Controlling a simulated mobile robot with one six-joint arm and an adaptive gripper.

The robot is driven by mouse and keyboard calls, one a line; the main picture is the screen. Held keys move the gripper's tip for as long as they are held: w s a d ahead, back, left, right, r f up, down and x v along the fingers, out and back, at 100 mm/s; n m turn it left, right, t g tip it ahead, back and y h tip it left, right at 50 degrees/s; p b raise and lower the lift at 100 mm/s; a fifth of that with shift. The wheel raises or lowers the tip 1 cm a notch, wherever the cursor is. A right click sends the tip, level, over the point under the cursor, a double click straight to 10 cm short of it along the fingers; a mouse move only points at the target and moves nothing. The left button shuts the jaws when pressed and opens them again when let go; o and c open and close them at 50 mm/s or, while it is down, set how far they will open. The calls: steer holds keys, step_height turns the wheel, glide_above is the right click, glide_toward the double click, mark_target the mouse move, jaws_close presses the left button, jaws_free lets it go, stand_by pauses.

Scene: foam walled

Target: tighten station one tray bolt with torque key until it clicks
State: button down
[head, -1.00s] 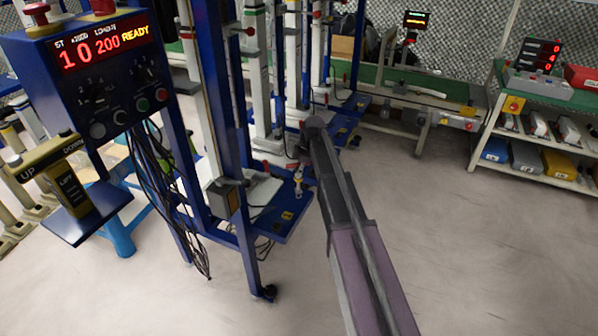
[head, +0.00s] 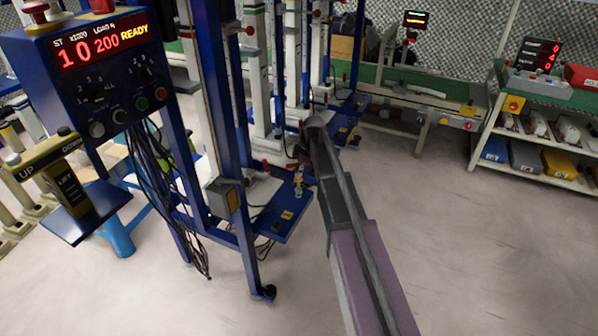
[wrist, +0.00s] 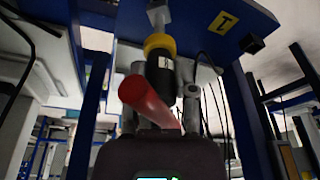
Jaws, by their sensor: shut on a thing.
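My gripper (wrist: 160,85) is shut on the black body of the torque key (wrist: 160,68). The key has a yellow collar, a grey tip and a red bar that sticks out toward the wrist camera. Its grey tip reaches the blue tray (wrist: 215,12), which carries a yellow label reading 1. In the head view my gripper (head: 299,151) is small and dark above the blue tray (head: 272,232), with the key's lower part (head: 298,181) beneath it. The tray bolt itself is not distinct, and I cannot tell how fully the tip sits on it.
A blue control box (head: 100,85) at the left shows 10, 200 and READY. Blue posts (head: 222,120) and hanging cables (head: 165,190) stand close left of the tray. A shelf rack (head: 540,130) stands at the right. The floor (head: 470,240) at the right is clear.

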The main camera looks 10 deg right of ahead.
steer(key=shift+f+b, duration=0.85)
steer(key=shift+f, duration=0.05)
stand_by(0.3)
steer(key=shift+m+t, duration=0.4)
steer(key=shift+m, duration=1.4)
steer(key=shift+s+d+h, duration=0.1)
steer(key=shift+h, duration=0.2)
steer(key=shift+m, duration=0.5)
steer(key=shift+m+t, duration=0.3)
steer(key=shift+m, duration=0.9)
steer(key=shift+h, duration=0.3)
steer(key=m, duration=0.2)
steer(key=shift+s+m+t, duration=0.1)
steer(key=shift+m+t, duration=0.2)
steer(key=shift+m, duration=0.1)
steer(key=shift+n, duration=0.7)
